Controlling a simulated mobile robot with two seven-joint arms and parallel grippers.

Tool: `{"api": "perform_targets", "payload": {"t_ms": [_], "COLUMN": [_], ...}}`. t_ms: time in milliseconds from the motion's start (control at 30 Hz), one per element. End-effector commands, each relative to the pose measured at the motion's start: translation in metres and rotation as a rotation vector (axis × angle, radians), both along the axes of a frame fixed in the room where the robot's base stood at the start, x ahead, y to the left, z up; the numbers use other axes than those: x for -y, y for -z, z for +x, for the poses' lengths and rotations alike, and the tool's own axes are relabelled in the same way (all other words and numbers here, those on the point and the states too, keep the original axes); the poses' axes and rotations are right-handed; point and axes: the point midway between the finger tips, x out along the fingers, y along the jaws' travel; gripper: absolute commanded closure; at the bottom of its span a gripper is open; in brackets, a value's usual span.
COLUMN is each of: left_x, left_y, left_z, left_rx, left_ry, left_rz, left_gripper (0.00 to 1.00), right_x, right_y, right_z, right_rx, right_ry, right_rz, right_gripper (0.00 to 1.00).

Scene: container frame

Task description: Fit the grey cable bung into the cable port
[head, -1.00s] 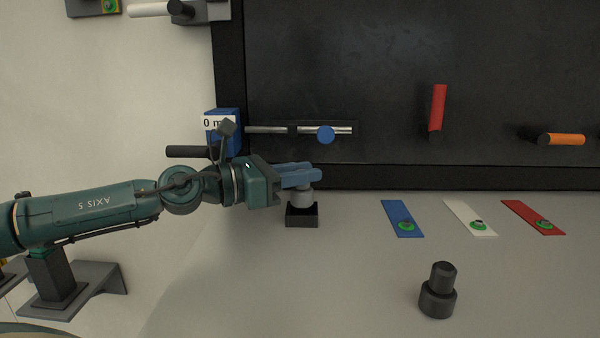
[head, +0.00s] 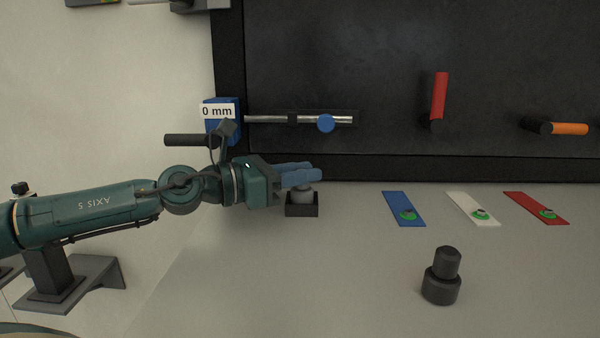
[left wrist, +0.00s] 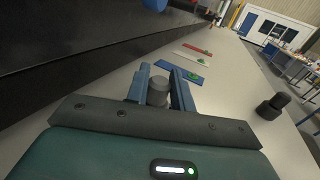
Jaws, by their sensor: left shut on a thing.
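The grey cable bung (head: 303,196) is between the blue fingers of my left gripper (head: 302,176), which is shut on it. In the left wrist view the bung (left wrist: 157,92) shows as a grey cylinder between the two fingers (left wrist: 160,80). The cable port appears to be the black square block (head: 302,211) on the bench, directly under the bung. The bung's lower part sits at or in the block's top; its exact depth is hidden. My right gripper is not in view.
A black stepped cylinder (head: 441,276) stands on the bench to the right. Blue (head: 403,207), white (head: 472,207) and red (head: 535,206) strips with green pieces lie along the bench. A dark panel with a slider rod (head: 270,119), red handle (head: 439,98) and orange handle (head: 569,129) stands behind.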

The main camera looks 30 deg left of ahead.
Motion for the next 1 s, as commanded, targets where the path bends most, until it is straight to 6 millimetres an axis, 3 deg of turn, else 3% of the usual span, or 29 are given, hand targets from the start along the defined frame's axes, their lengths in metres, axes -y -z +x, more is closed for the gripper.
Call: {"api": "perform_targets", "payload": {"t_ms": [733, 767, 1000], "left_x": [0.000, 0.000, 0.000], "left_y": [0.013, 0.014, 0.013], "left_z": [0.000, 0.000, 0.000], "left_rx": [-0.003, -0.004, -0.002], "left_ry": [0.001, 0.001, 0.001], "left_rz": [0.001, 0.000, 0.000], "left_gripper": [0.99, 0.74, 0.54], "right_x": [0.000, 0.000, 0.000], "right_y": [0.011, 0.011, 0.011], "right_z": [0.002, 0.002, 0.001], "right_rx": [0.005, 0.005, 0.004], "right_ry": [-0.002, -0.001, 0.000], "right_rz": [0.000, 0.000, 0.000], "right_gripper": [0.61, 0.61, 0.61]}}
